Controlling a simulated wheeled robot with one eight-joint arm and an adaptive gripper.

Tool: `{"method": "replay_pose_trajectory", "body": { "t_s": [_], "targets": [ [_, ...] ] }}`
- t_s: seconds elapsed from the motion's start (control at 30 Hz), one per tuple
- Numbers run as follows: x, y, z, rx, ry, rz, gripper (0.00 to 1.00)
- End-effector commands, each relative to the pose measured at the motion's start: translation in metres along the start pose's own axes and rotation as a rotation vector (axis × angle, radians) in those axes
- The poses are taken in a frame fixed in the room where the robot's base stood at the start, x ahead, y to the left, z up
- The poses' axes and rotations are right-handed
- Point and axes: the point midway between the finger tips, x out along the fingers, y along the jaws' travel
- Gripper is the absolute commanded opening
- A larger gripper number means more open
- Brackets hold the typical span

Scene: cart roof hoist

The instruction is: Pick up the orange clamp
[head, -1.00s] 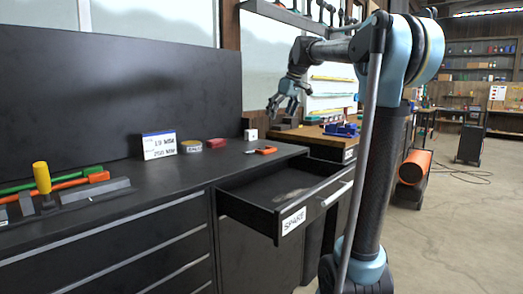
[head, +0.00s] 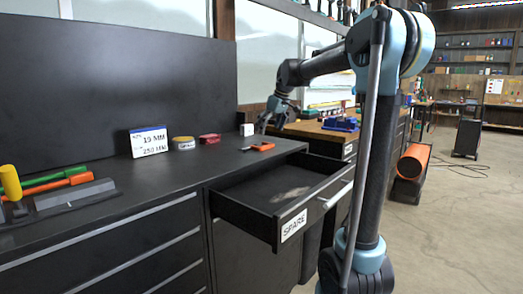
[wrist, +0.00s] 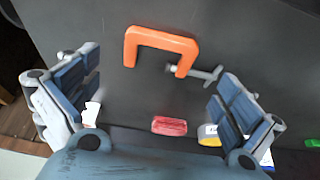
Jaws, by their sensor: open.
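The orange clamp (head: 263,146) lies on the black workbench top (head: 224,165), near its right end and behind the open drawer. In the wrist view the orange clamp (wrist: 161,41) is a C-shaped frame with a grey screw and handle pointing right. It lies ahead of my fingers, between their lines, untouched. My gripper (head: 272,121) hangs above the bench's right end, close to the clamp. In the wrist view my gripper (wrist: 158,98) has its two blue-padded fingers wide apart with nothing between them.
An open drawer (head: 290,224) labelled SPARE sticks out below the clamp. A red tin (head: 209,138), a yellow-lidded tin (head: 184,143), a white block (head: 247,130) and a label card (head: 149,141) stand behind. A yellow-headed mallet (head: 10,183) is far left.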

Motion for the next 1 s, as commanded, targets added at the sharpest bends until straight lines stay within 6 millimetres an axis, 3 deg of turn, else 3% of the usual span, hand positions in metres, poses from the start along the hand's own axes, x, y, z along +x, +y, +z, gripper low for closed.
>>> {"method": "replay_pose_trajectory", "body": {
  "t_s": [0.27,0.6,0.93,0.97,1.0],
  "targets": [
    [0.019,0.000,0.000,0.000,0.000,0.000,1.00],
    [0.060,0.001,-0.003,0.000,0.000,0.000,1.00],
    [0.068,0.001,-0.003,0.001,0.000,0.001,1.00],
    [0.068,0.001,-0.003,0.001,0.000,0.001,0.98],
    [0.068,0.001,-0.003,0.001,0.000,0.001,0.89]
  ]
}}
